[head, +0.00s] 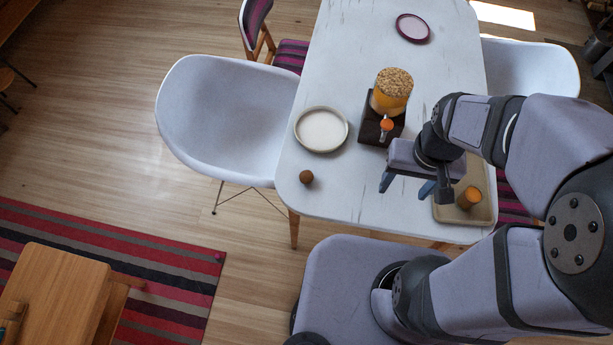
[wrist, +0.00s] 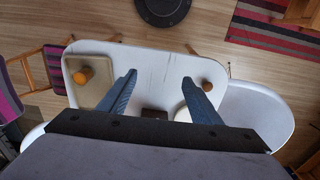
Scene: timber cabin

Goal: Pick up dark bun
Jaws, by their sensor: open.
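The dark bun (head: 306,176) is a small round brown thing on the white table (head: 330,195), near its front left corner. In the wrist view the bun (wrist: 207,87) lies close to the table's edge, just beyond and to the right of the right finger's tip. My gripper (head: 406,187) is open and empty above the table, to the right of the bun in the head view. Its two blue fingers (wrist: 159,77) are spread wide in the wrist view. The bun is clear of both fingers.
A beige tray (head: 445,213) holding an orange-brown cylinder (head: 468,198) is right of my gripper. A white plate (head: 321,130) and a dispenser (head: 391,95) on a dark stand are behind. White chairs (head: 215,115) flank the table. The tabletop around the bun is clear.

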